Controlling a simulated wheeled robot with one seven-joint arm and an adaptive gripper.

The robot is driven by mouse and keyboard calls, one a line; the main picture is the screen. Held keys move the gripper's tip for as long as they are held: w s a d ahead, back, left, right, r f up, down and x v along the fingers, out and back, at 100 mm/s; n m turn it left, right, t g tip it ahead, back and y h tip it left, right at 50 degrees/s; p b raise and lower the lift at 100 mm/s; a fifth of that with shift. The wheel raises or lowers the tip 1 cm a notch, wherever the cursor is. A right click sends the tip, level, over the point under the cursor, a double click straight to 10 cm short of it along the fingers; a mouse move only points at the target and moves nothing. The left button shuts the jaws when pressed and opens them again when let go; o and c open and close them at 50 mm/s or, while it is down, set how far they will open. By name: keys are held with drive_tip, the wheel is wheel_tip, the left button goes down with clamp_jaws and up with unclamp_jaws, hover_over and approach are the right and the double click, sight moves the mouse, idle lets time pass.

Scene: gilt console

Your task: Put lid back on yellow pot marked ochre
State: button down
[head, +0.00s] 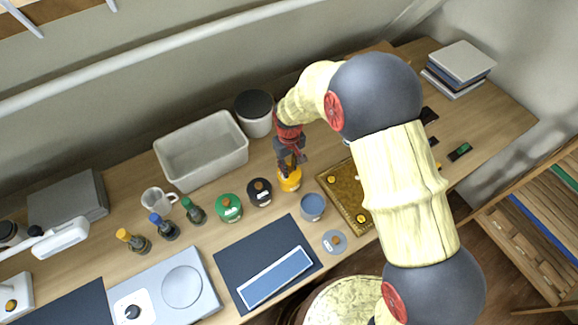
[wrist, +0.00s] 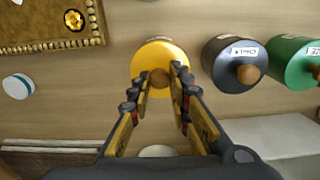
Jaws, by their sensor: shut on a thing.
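The yellow pot (head: 290,183) stands on the wooden table between the black pot and the ornate gilt tray. My gripper (head: 289,165) is directly above it, pointing down. In the wrist view the round yellow lid (wrist: 153,55) fills the place of the pot, and its brown wooden knob is between the fingertips of my gripper (wrist: 161,78). The gripper is shut on this knob. The lid looks lined up over the pot; whether it rests on the rim or hangs just above it I cannot tell.
A black lidded pot (head: 259,191) and a green lidded pot (head: 229,207) stand close to the left. An open blue pot (head: 312,207) stands in front, with a loose blue lid (head: 334,242) beside it. The gilt tray (head: 335,187) is to the right, a grey bin (head: 203,150) behind left.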

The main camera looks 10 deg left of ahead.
drive_tip(key=c, duration=1.6)
unclamp_jaws()
drive_tip(key=shift+o, duration=0.3)
drive_tip(key=o, duration=0.4)
drive_tip(key=shift+o, duration=0.3)
drive_tip(key=shift+r, duration=0.1)
drive_tip(key=shift+r+p, duration=2.05)
drive_tip(key=shift+r, duration=1.4)
drive_tip(key=c, duration=1.5)
clamp_jaws()
